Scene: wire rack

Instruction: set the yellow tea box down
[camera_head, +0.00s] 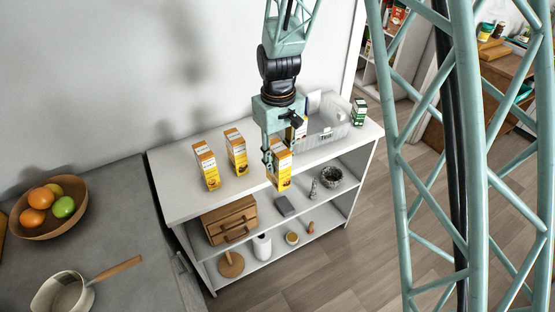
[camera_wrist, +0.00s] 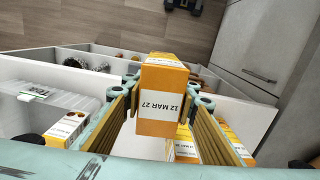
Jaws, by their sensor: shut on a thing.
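My gripper (camera_head: 270,152) is shut on a yellow and orange tea box with a white band (camera_head: 280,168). In the wrist view this held tea box (camera_wrist: 164,92) sits between the two fingers, its orange end with the print "12 MAR 27" facing the camera. In the head view the box is upright by the front edge of the white shelf unit's top (camera_head: 180,200), its lower end overlapping that edge. I cannot tell whether its base touches the top. Two similar boxes stand on the top to the left, one nearer (camera_head: 206,166) and one farther back (camera_head: 236,153).
A clear bin (camera_head: 332,135) stands right of the gripper, with another box (camera_head: 301,128) beside or in it; it also shows in the wrist view (camera_wrist: 66,126). A green box (camera_head: 358,112) stands at the right end. Lower shelves hold a wooden drawer box (camera_head: 229,219) and a dark basket (camera_head: 340,177).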

